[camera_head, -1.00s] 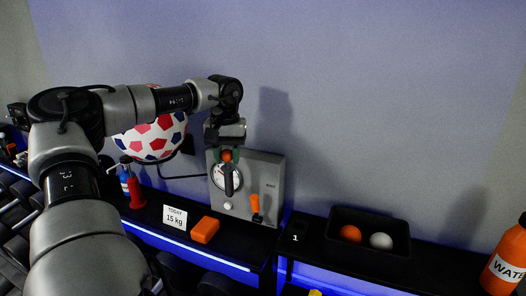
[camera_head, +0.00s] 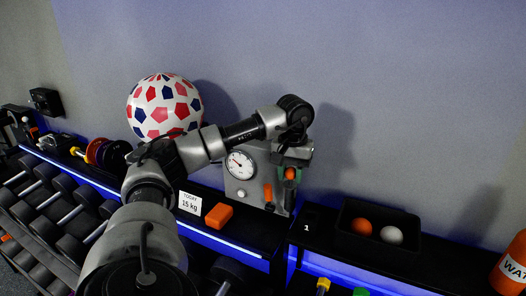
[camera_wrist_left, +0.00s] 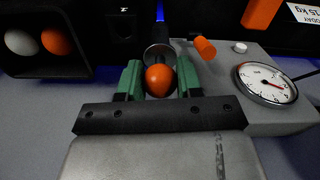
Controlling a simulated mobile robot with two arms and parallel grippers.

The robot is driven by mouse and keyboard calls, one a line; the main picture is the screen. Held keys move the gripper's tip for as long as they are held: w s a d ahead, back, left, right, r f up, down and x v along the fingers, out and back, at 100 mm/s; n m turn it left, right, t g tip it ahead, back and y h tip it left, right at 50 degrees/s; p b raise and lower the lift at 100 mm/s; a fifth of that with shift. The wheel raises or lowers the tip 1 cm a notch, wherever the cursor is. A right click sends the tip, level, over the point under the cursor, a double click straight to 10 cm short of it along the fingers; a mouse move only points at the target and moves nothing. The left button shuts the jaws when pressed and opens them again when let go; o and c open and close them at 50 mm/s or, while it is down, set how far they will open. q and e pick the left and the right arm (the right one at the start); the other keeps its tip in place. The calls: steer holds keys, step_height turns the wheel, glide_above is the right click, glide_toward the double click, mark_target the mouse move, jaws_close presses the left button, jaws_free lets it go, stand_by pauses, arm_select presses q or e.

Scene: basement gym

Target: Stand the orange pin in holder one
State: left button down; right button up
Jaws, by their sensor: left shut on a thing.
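My left gripper (camera_head: 290,176), with green fingers, is shut on the orange pin (camera_head: 290,173). Holder one (camera_head: 306,228), a black block marked 1, stands right of the gripper and lower. It also shows at the top of the left wrist view (camera_wrist_left: 122,26). The pin is apart from it. My right gripper is out of view.
The grey gauge box (camera_head: 238,190) has an orange lever (camera_head: 268,192) close left of the pin. A black tray (camera_head: 345,222) with an orange and a white ball stands right of holder one. An orange block (camera_head: 219,215), a sign (camera_head: 190,202) and a bottle (camera_head: 512,268) stand along the shelf.

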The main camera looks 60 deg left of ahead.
arm_select(q)
steer(key=w+d+r+m, duration=0.1)
steer(key=w+d+r, duration=0.2)
steer(key=d+r, duration=0.1)
steer(key=shift+w+d, duration=0.4)
steer(key=shift+d, duration=0.1)
steer(key=shift+p, duration=0.3)
step_height(320, 180, down, 9)
steer(key=b, duration=0.5)
steer(key=shift+r+b, duration=0.2)
steer(key=shift+b, duration=0.15)
stand_by(0.7)
steer(key=shift+f, duration=0.1)
stand_by(0.5)
steer(key=c, duration=0.7)
jaws_free()
steer(key=shift+o, duration=0.2)
